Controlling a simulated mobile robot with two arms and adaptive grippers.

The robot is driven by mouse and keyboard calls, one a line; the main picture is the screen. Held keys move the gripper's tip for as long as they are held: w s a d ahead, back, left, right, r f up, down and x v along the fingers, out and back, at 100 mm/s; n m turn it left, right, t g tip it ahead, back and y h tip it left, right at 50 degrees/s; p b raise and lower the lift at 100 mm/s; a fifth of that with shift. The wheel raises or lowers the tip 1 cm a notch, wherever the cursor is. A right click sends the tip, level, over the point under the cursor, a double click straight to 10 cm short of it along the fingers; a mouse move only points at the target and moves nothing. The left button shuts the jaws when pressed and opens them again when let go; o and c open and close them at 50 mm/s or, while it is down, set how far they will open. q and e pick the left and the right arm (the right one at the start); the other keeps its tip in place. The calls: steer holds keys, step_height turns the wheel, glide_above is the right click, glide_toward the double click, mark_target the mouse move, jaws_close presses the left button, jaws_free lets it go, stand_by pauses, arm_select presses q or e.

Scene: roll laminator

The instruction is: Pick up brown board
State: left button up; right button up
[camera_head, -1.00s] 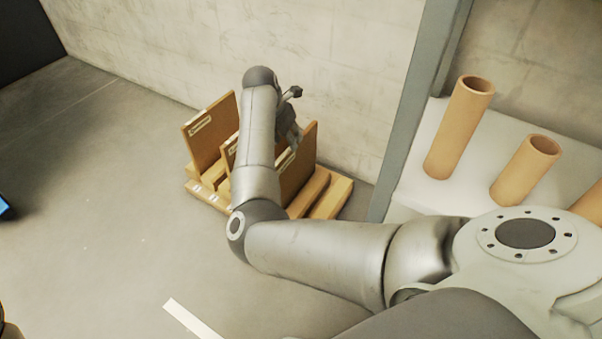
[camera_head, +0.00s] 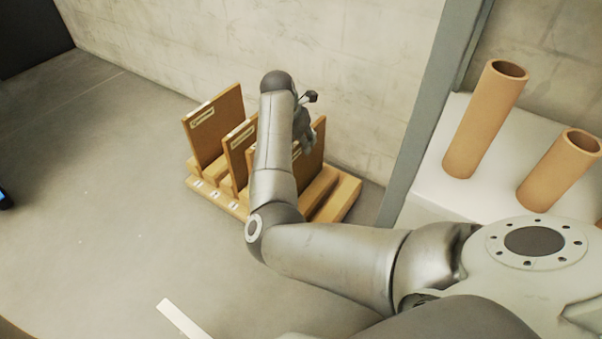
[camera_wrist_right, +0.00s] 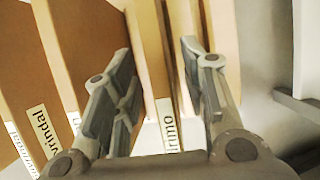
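Several brown boards stand upright in a slotted wooden rack (camera_head: 335,200) on the floor by the wall. In the head view the left board (camera_head: 213,130), a middle board (camera_head: 239,150) and the right board (camera_head: 314,160) show, each partly or fully visible. My right gripper (camera_head: 305,130) is over the rack's right part, its fingers partly hidden by my arm. In the right wrist view this gripper (camera_wrist_right: 158,55) is open, with a labelled board (camera_wrist_right: 152,60) upright between its spread fingers. A gap shows beside the left finger; contact at the right finger is unclear. My left gripper is not in view.
A concrete wall (camera_head: 330,60) rises close behind the rack. A grey post (camera_head: 430,100) and a pale surface with brown tubes (camera_head: 485,120) stand to the right. The floor (camera_head: 110,200) left of the rack is clear.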

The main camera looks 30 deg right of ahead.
mark_target(301, 171)
steer(key=b+x, duration=0.2)
steer(key=x, duration=0.2)
steer(key=shift+f, duration=0.3)
stand_by(0.6)
jaws_close()
